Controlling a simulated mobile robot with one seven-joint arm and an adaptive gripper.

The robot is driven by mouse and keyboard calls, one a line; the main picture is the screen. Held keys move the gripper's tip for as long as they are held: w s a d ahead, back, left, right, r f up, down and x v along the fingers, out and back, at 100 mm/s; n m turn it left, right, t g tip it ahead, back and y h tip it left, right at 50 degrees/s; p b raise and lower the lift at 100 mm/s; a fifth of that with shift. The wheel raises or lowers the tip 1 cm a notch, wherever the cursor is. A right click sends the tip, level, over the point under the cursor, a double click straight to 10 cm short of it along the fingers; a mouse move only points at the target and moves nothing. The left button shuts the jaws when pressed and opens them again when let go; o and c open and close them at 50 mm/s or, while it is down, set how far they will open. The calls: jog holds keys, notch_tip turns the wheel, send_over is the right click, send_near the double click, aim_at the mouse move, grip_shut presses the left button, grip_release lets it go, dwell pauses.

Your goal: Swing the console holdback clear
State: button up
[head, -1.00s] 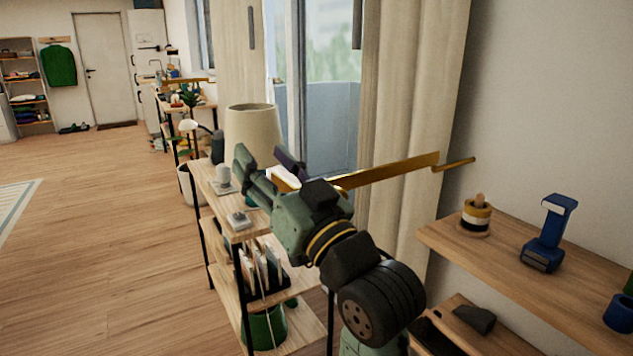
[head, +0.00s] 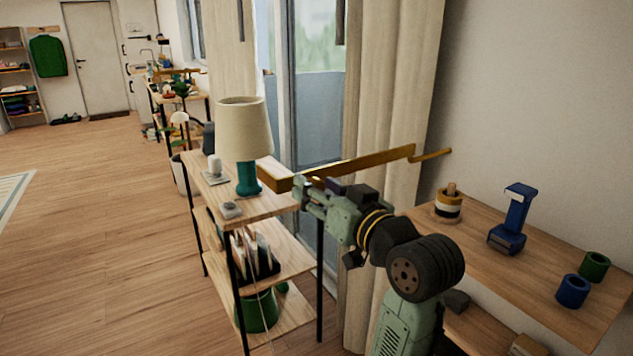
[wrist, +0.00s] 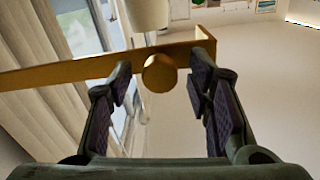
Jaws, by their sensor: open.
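The holdback is a long flat brass bar (head: 372,163) that runs from in front of the pale curtain (head: 385,100) leftward over the console (head: 212,180), its bent left end near the lamp base. My gripper (head: 304,188) is at the bar's left part, over the console's right side in the picture. In the wrist view my gripper (wrist: 160,82) is open, with a round brass knob (wrist: 159,73) between its fingers and the bar (wrist: 70,70) crossing behind them. Whether the fingers touch the knob cannot be told. The knob is hidden in the head view.
A lamp with a teal base (head: 247,178) and cream shade stands on the console. A wooden shelf (head: 490,255) at right holds a blue stand (head: 513,220), a banded spool (head: 448,204) and blue and green cups. Open floor (head: 90,250) lies left.

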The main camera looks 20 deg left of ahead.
jog(key=shift+w+a, duration=0.35)
jog(key=shift+a, duration=0.05)
grip_shut()
dwell(0.4)
